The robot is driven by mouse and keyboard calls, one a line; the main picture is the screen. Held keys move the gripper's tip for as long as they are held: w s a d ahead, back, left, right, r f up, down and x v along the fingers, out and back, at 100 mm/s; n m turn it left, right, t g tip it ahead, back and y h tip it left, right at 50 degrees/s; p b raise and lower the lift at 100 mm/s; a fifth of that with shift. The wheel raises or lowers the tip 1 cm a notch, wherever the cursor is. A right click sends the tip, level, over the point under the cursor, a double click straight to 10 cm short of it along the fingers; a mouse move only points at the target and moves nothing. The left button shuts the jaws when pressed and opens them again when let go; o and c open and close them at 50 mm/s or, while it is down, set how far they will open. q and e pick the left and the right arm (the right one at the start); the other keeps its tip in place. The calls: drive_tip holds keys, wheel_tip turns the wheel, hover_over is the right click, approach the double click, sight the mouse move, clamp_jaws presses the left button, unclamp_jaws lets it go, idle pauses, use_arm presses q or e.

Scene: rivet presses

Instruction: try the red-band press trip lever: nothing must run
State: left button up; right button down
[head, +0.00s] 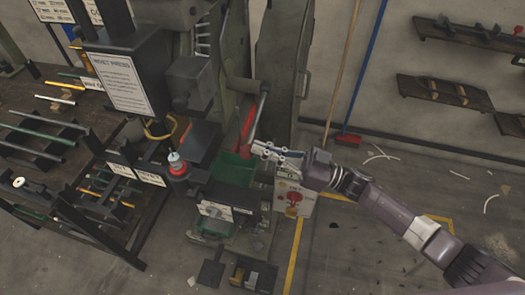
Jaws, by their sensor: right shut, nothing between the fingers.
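The press (130,75) fills the upper middle of the head view, with a dark head and a white printed sign. A lever (262,108) with a grey rod hangs on its right side, beside a red bar (247,126); I cannot tell whether the two are one part. My right gripper (258,149) is shut and empty, its tips close to the lower end of the lever and red bar. I cannot tell whether they touch. My left gripper is out of view.
A control box (309,204) with a red device on its front stands under my right wrist. A green tray (232,169) sits left of the gripper. A rack of rods (40,140) stands at left. A broom (348,138) leans on the back wall. Floor at right holds scattered scraps.

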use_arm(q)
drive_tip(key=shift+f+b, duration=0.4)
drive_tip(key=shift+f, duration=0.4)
use_arm(e)
wheel_tip(320, 180, down, 2)
drive_tip(key=shift+w+d+f, duration=0.1)
drive_tip(key=shift+f, duration=0.15)
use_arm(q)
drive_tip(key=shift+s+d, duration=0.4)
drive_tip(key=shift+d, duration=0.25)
use_arm(e)
drive_tip(key=s+d+r, duration=0.2)
drive_tip(key=s+d, duration=0.1)
drive_tip(key=d, duration=0.8)
drive_tip(key=shift+s, duration=0.3)
drive_tip(key=shift+r, duration=0.1)
